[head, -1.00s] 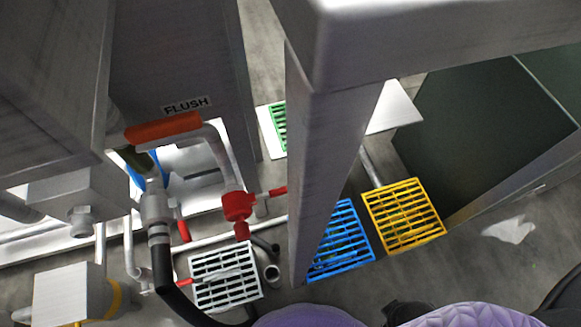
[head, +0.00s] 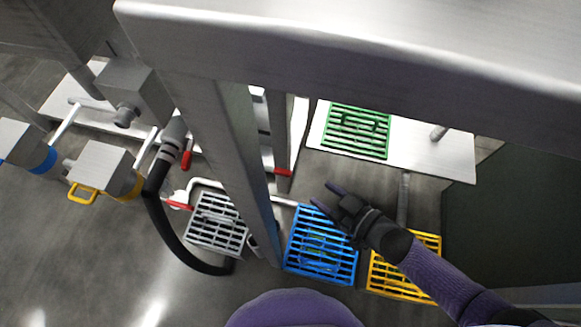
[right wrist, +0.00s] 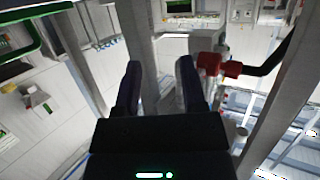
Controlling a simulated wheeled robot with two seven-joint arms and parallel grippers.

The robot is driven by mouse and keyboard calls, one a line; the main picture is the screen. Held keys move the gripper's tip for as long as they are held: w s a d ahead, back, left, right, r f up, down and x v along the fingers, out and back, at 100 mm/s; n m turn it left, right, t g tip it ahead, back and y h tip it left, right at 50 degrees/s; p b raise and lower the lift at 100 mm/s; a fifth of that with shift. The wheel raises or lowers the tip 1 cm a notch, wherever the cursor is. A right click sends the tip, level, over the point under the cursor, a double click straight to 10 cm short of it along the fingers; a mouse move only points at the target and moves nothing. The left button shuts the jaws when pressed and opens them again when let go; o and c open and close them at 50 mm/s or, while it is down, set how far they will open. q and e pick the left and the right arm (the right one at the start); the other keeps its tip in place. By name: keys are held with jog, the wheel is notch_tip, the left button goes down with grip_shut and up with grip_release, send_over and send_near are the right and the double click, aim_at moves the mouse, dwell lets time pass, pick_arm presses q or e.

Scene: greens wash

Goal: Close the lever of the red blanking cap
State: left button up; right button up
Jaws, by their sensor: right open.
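My right gripper (head: 321,195) is open and empty above the blue grate in the head view, its fingers pointing up and left. A short red handle (head: 283,172) shows between grey posts, up and left of the gripper. I cannot tell whether it is the cap's lever; the red cap body is not visible in the head view. In the right wrist view a red fitting (right wrist: 209,64) sits just right of the open fingers (right wrist: 158,68), apparently apart from them. I cannot tell surely that it is the blanking cap, or its lever's position. My left gripper is not in view.
A grey post (head: 235,160) and steel beam (head: 350,55) stand close in front. Blue (head: 320,243), yellow (head: 404,268), white (head: 217,222) and green (head: 357,131) grates lie below. A black hose (head: 165,215) hangs at left. Another red handle (head: 186,160) is beside it.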

aim_at(286, 171)
notch_tip(286, 171, up, 7)
jog(key=n+g+y, duration=0.5)
jog(key=n+y, duration=0.1)
jog(key=y, duration=0.1)
jog(key=b+x, duration=0.1)
jog(key=x, duration=0.7)
jog(key=shift+w+a+f+b, duration=0.2)
jog(key=shift+a+b, duration=0.1)
jog(key=shift+a, duration=0.05)
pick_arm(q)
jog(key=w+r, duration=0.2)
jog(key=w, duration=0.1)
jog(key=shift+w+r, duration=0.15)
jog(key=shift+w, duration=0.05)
pick_arm(e)
jog(key=shift+w+a+r, duration=0.1)
jog(key=shift+a+r, duration=0.05)
jog(key=shift+a, duration=0.15)
grip_shut()
